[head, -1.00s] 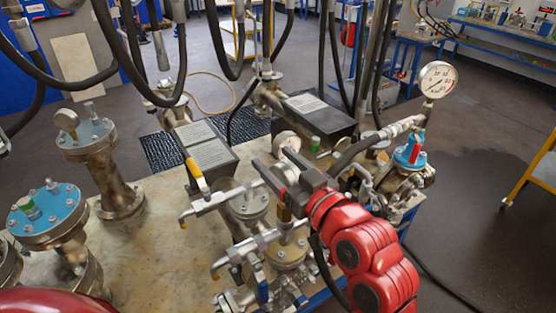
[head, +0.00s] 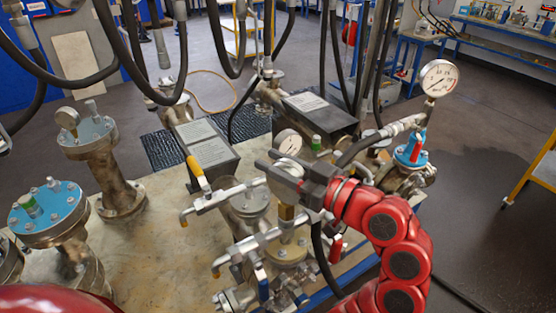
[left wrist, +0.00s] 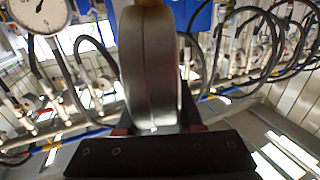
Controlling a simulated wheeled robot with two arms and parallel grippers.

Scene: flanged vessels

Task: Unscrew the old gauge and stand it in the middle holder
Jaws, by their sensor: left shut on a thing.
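My left gripper (head: 272,170) is at the centre of the head view, on the red arm. It is shut on a round gauge (head: 289,169), mostly hidden by the jaws. A brass fitting (head: 286,212) shows just below the jaws, above a flanged vessel (head: 288,252); I cannot tell whether its thread is still engaged. In the left wrist view the held gauge (left wrist: 150,70) is edge-on between the fingers. Another white-faced gauge (head: 289,142) stands just behind the gripper. I cannot make out which thing is the middle holder. My right gripper is not in view.
A large gauge (head: 438,78) stands on the right-hand vessel. A valve with a yellow handle (head: 196,168) is left of the gripper. Two dark labelled boxes (head: 212,165) (head: 330,118) and hanging black hoses crowd the back.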

